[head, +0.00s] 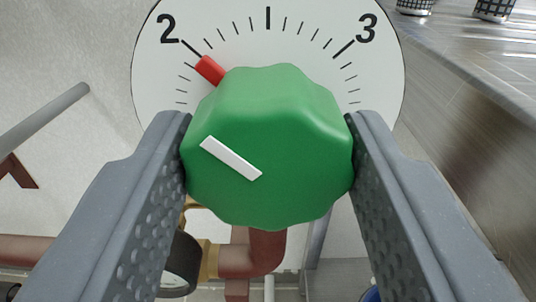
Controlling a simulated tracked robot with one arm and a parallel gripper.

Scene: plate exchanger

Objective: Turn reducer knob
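The green reducer knob (285,150) sits in the middle of the head view, in front of a white dial (300,45) with numbers 2 and 3. A white bar (231,158) on the knob's face slants from upper left to lower right. A red pointer (210,69) sits at the knob's upper left, just below the long mark by the 2. My gripper (268,150) has its two grey fingers on either side of the knob, touching its left and right edges. The lower part of the dial is hidden behind the knob and fingers.
Brown-red pipework with a brass fitting (208,259) and a dark round gauge (181,265) lies below the knob. A grey pipe (45,120) shows at left.

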